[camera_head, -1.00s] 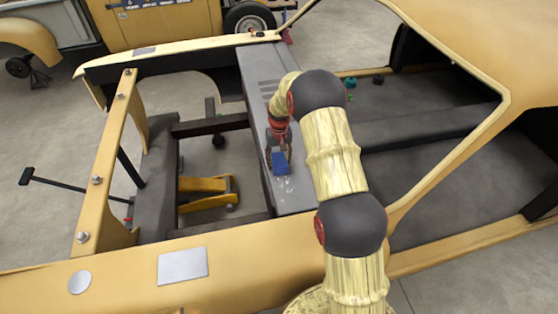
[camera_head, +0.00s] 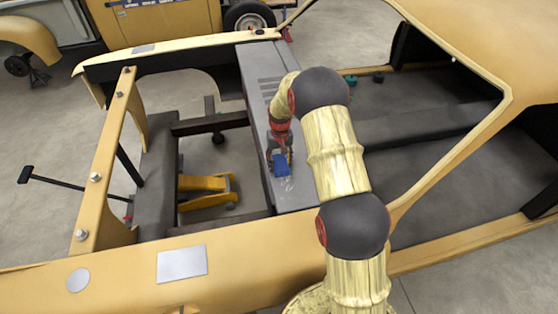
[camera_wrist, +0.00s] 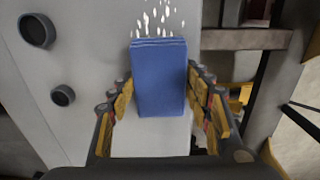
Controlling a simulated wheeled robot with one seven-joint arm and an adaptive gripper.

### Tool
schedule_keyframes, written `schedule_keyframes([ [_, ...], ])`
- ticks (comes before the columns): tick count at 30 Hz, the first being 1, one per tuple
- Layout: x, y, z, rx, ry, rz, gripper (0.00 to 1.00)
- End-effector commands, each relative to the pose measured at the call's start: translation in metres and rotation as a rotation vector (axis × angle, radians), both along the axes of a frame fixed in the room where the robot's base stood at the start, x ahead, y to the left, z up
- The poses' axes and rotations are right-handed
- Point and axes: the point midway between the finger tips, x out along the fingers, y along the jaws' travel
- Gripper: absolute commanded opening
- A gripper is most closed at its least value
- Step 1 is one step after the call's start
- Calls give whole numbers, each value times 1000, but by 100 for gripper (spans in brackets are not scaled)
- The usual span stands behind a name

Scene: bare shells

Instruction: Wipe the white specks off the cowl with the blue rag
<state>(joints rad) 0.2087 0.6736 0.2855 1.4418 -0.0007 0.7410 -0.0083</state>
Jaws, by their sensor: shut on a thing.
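The cowl (camera_head: 254,72) is the grey panel across the car shell; its pale surface (camera_wrist: 75,130) fills the left and middle of the wrist view. White specks (camera_head: 287,186) lie on its near part. In the wrist view the specks (camera_wrist: 158,17) sit just beyond the rag's far edge. The blue rag (camera_head: 279,174) is a folded block; in the wrist view the rag (camera_wrist: 158,85) stands between my fingers. My gripper (camera_wrist: 160,92) is shut on the rag, over the cowl. I cannot tell whether the rag touches the cowl. The surface under the rag is hidden.
Round dark holes (camera_wrist: 37,31) mark the cowl beside the rag. The open engine bay has a yellow jack (camera_head: 205,190) below. The windscreen frame (camera_head: 468,125) arches over my arm's right side. Small green items (camera_head: 350,80) stand at the back.

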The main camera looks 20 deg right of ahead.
Motion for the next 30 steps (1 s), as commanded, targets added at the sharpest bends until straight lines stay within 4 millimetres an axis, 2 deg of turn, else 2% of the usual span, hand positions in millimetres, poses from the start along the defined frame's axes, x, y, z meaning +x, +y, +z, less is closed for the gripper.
schedule_keyframes([
  [6,-16,3,1,0,-1,0,29],
  [14,-25,5,1,0,0,0,29],
  [24,-50,10,-2,0,1,0,29],
  [30,-57,11,-4,1,3,0,29],
])
